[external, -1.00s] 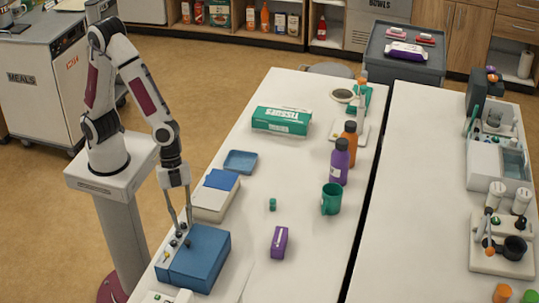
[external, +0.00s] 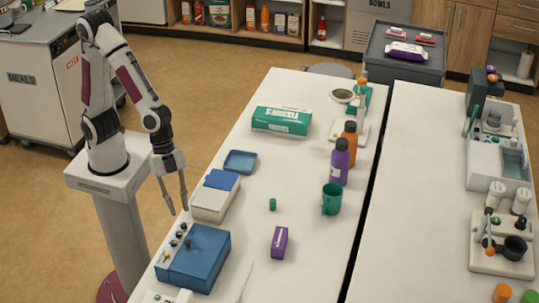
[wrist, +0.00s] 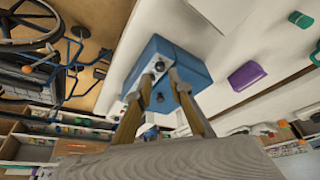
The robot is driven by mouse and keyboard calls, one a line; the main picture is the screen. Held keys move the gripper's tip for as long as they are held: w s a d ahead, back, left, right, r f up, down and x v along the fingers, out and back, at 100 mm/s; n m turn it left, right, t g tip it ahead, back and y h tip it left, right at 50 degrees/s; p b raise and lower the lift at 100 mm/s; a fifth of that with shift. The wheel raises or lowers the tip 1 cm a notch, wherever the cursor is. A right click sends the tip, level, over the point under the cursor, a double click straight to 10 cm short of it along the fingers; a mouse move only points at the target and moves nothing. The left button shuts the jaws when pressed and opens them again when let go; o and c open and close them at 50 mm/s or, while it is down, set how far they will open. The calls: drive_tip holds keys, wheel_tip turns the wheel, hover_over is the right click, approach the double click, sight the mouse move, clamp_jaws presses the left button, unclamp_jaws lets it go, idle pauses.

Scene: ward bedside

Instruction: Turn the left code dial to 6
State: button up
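The blue box (external: 205,260) stands at the near left end of the white table, with a pale front panel carrying several small dark dials (external: 174,243). In the wrist view the blue box (wrist: 188,58) shows beyond the fingers, with a dark dial (wrist: 160,67) near them. I cannot read the dial's numbers or tell which setting it points to. My gripper (external: 179,211) is above the table edge, just beyond the panel and clear of the dials. Its two fingers point down with a gap between them, open and empty; they also show in the wrist view (wrist: 160,80).
A white box with a blue top (external: 215,197) stands right of my gripper, close to it. A blue tray (external: 240,162), a green tissue box (external: 282,121), a purple box (external: 280,242) and a green mug (external: 331,199) are farther off.

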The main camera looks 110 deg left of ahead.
drive_tip(key=shift+w+d+r+m+t+h, duration=0.7)
drive_tip(key=shift+w+r+m+t, duration=1.3)
drive_tip(key=shift+w+r, duration=1.75)
drive_tip(key=w+a+r+n+t+y, duration=0.2)
drive_tip(key=w+a, duration=0.1)
drive_tip(key=a, duration=0.2)
drive_tip(key=shift+a+r+y, duration=0.25)
drive_tip(key=shift+r+y, duration=0.05)
drive_tip(key=shift+r, duration=0.1)
drive_tip(key=shift+w+n, duration=0.1)
drive_tip(key=shift+n, duration=0.3)
